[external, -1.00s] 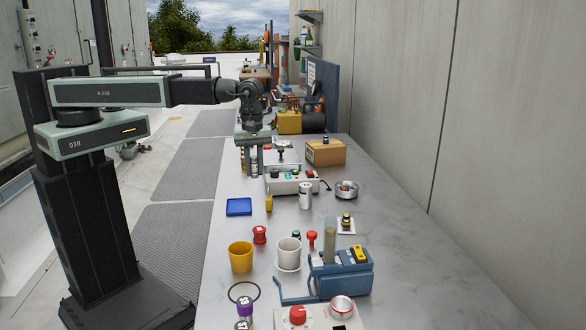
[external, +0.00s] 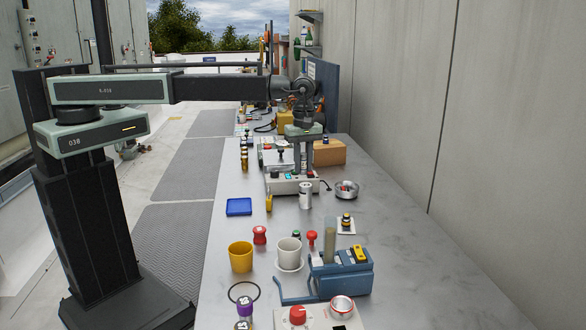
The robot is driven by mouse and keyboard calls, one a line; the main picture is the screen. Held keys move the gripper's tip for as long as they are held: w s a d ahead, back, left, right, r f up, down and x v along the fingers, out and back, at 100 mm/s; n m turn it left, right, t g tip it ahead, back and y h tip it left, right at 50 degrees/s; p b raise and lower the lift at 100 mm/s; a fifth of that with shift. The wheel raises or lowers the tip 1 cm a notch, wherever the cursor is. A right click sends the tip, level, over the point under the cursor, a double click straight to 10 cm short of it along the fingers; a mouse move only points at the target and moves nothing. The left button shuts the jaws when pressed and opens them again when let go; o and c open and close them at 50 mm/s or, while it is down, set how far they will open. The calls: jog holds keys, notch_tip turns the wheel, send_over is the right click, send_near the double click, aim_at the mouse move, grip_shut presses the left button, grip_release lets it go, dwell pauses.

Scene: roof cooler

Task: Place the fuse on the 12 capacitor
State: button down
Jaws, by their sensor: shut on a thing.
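My gripper (external: 303,165) points straight down above the bench, over the back right part of the grey box with buttons. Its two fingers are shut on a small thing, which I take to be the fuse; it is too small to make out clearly. Several small dark and gold cylinders (external: 244,158) stand in a row at the bench's left edge, left of my gripper. A silver cylinder (external: 305,196) stands upright in front of the grey box.
The grey button box (external: 283,187) lies under my gripper, with a cardboard box (external: 329,153) behind right and a round metal dish (external: 346,190) to the right. A blue tray (external: 239,207), a yellow cup (external: 240,257) and a white cup (external: 289,252) stand nearer.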

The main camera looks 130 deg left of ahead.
aim_at(305, 174)
jog(key=shift+w+a, duration=0.1)
jog(key=shift+w, duration=0.1)
jog(key=f+b, duration=0.4)
jog(key=shift+w+a, duration=0.15)
jog(key=shift+w, duration=0.05)
jog(key=shift+r, duration=0.25)
jog(key=shift+f, duration=0.2)
jog(key=c, duration=1.2)
grip_release()
jog(key=shift+c, duration=0.2)
jog(key=shift+r, duration=0.15)
notch_tip(305, 174, up, 12)
jog(key=p, duration=1.2)
jog(key=shift+r+p, duration=0.15)
jog(key=shift+p, duration=0.2)
